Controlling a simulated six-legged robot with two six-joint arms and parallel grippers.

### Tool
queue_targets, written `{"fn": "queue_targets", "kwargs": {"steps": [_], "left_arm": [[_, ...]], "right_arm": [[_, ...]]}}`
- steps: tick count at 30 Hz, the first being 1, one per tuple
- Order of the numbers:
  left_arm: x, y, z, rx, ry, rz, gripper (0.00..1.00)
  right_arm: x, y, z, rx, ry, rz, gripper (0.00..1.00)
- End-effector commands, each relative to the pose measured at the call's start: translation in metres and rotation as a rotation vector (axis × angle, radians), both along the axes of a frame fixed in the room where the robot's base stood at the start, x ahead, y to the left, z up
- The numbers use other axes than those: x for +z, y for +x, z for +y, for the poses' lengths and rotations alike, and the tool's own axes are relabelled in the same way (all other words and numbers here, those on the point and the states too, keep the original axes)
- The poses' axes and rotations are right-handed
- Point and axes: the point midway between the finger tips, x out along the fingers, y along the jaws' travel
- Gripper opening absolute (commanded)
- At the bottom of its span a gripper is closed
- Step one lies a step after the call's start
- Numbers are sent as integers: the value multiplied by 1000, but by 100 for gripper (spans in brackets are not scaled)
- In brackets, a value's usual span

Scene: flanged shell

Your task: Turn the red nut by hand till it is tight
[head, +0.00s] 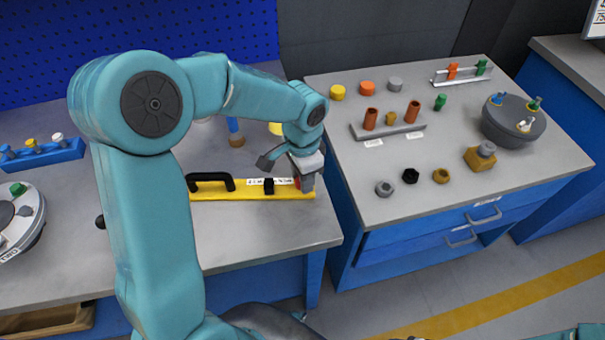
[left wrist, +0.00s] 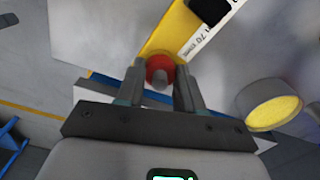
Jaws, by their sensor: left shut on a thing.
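The red nut (left wrist: 160,66) sits at the end of a yellow bar in the left wrist view, with a grey stud end showing in its middle. My left gripper (left wrist: 161,88) has its two dark fingers on either side of the nut and is shut on it. In the head view my left gripper (head: 299,172) is over the right end of the yellow bar (head: 240,190), and only a little red of the nut (head: 306,184) shows beside it. My right gripper is not in view.
A black handle (head: 210,181) stands on the yellow bar. A yellow-topped cylinder (left wrist: 273,111) is to the right in the left wrist view. The right bench (head: 440,210) holds loose nuts, pegs and a round grey holder (head: 513,122). A gap separates the benches.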

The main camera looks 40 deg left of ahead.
Motion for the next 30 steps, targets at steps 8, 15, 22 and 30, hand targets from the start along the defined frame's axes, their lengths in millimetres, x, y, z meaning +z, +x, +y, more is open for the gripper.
{"fn": "queue_targets", "kwargs": {"steps": [8,15,22,30], "left_arm": [[0,0,0,3,1,0,63],[0,0,0,4,0,0,63],[25,1,0,5,1,-5,63],[97,1,0,5,-1,-8,63]], "right_arm": [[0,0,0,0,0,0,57],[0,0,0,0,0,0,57],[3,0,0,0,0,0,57],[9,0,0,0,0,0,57]]}}
